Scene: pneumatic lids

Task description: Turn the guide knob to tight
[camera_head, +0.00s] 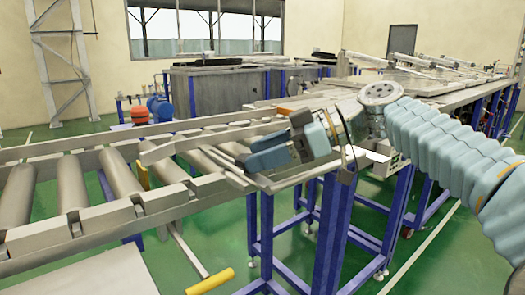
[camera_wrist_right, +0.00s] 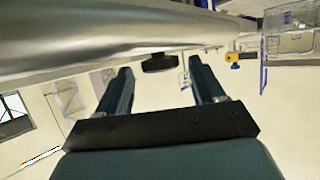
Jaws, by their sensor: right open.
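A dark round knob (camera_wrist_right: 160,62), which looks like the guide knob, shows in the right wrist view beside the edge of a broad silver bar. My right gripper (camera_wrist_right: 160,66) is open, with the knob seen between its fingertips and a gap on both sides. Whether the knob is within finger depth is unclear. In the head view my right gripper (camera_head: 250,152) reaches left over the roller conveyor, by the guide rail (camera_head: 215,137). The knob cannot be made out there, nor can its setting. My left gripper is not in view.
The roller conveyor (camera_head: 70,185) runs along the left. Metal guide rails lie close to my right gripper. A yellow-ended lever (camera_head: 210,281) sticks out low in front. Blue table legs (camera_head: 333,235) stand below my right arm, and green floor is open to the right.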

